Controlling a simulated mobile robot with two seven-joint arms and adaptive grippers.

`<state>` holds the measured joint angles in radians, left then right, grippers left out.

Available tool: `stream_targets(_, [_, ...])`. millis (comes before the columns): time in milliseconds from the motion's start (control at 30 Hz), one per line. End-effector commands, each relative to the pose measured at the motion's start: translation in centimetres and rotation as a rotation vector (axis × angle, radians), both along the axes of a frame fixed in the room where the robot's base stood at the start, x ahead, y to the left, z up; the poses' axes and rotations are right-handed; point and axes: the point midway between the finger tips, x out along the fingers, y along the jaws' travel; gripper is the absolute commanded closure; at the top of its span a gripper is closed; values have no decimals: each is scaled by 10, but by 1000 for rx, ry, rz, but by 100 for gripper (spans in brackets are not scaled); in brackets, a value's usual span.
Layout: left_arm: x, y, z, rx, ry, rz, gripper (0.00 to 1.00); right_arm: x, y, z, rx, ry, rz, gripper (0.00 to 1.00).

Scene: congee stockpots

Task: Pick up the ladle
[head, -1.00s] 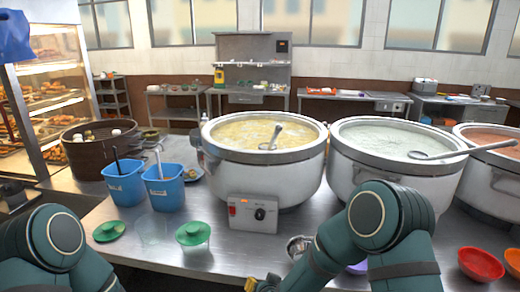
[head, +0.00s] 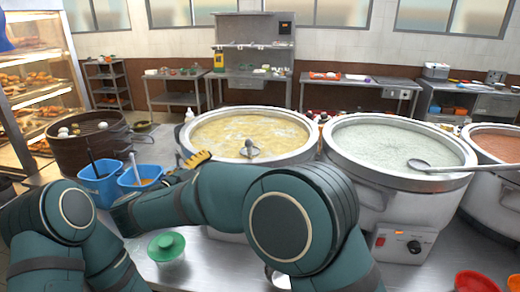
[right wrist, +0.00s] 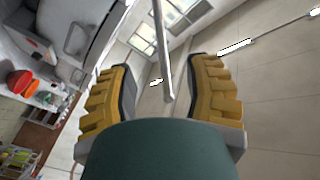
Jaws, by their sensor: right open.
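A metal ladle (head: 250,149) stands in the pale yellow congee of the left stockpot (head: 250,165), partly hidden by its own foreshortening. A second ladle (head: 440,167) lies across the rim of the middle stockpot (head: 400,150), its handle pointing right. My right gripper (head: 192,163) shows yellow fingers at the left pot's near-left rim, its tips partly hidden by my arm. In the right wrist view my right gripper (right wrist: 160,75) is open. A thin metal rod (right wrist: 164,55) shows between its fingers; I cannot tell whether it touches them. My left gripper is out of view.
Two blue buckets (head: 101,184) with utensils stand left of the left pot, close to my right arm. A steamer basket (head: 88,145) is behind them. A third pot (head: 500,150) and red bowls (head: 474,282) are at right.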

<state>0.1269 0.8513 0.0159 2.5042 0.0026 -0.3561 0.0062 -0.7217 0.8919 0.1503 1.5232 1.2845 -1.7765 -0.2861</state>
Motion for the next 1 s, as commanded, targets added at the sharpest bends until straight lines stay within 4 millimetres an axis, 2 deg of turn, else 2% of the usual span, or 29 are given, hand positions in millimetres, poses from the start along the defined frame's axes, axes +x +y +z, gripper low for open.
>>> stream_targets(167, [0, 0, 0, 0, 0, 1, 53, 3, -2, 1, 2, -1, -4, 50])
stream_targets(600, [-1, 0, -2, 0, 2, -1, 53, 57, -50, 0, 2, 0, -4, 50])
stream_targets(867, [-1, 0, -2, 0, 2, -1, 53, 68, -58, -1, 1, -1, -3, 50])
stream_targets(1000, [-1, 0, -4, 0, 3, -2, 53, 81, -68, -5, 2, 0, -4, 50])
